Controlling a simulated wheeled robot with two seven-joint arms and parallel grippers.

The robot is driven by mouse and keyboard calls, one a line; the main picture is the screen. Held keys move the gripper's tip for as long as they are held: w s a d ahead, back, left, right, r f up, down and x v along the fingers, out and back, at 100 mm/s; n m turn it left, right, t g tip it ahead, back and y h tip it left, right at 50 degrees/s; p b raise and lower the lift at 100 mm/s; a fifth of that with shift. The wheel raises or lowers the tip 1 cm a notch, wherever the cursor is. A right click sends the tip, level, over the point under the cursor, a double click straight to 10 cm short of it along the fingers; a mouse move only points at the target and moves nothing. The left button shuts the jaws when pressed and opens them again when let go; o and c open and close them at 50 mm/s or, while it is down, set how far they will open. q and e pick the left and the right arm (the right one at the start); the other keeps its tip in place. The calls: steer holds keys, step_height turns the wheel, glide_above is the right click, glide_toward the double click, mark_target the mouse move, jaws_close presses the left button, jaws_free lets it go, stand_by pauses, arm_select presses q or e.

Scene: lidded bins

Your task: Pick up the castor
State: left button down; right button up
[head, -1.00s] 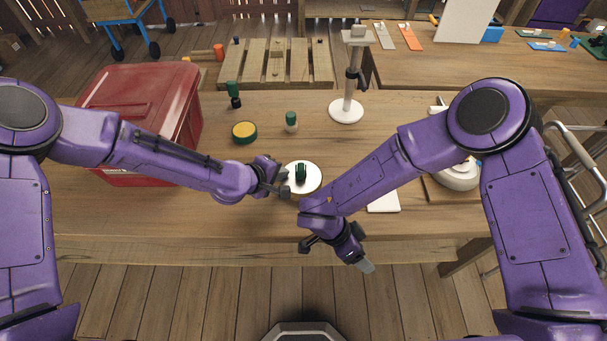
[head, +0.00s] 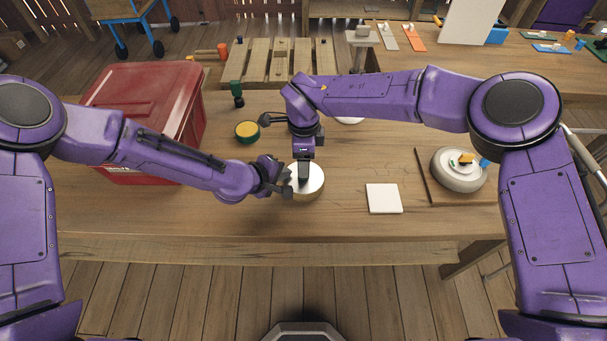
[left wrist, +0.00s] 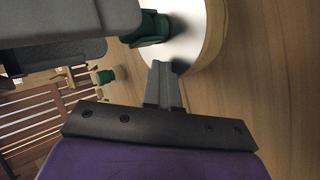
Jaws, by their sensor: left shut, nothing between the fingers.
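A green piece (left wrist: 150,28), apparently the castor, sits on a round white disc (head: 316,186); the left wrist view shows it, while in the head view my right gripper hides it. My right gripper (head: 303,176) points down over the disc, with its fingers at the piece; whether they close on it I cannot tell. My left gripper (head: 286,188) is at the disc's left edge. In the left wrist view its fingers (left wrist: 166,85) are together and empty, near the disc's edge.
A red lidded bin (head: 140,95) stands at the left. A yellow-and-green round piece (head: 246,131) lies behind the disc. A flat white square (head: 384,198) and a round grey device (head: 458,172) lie right. The table's front strip is clear.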

step_height(320, 180, down, 5)
steer(key=shift+f, duration=0.15)
steer(key=c, duration=1.1)
steer(key=shift+o, duration=0.2)
step_height(320, 180, up, 10)
steer(key=shift+s+r, duration=0.1)
steer(key=shift+o, duration=1.4)
steer(key=shift+c, duration=1.1)
step_height(320, 180, up, 6)
steer(key=shift+r, duration=0.2)
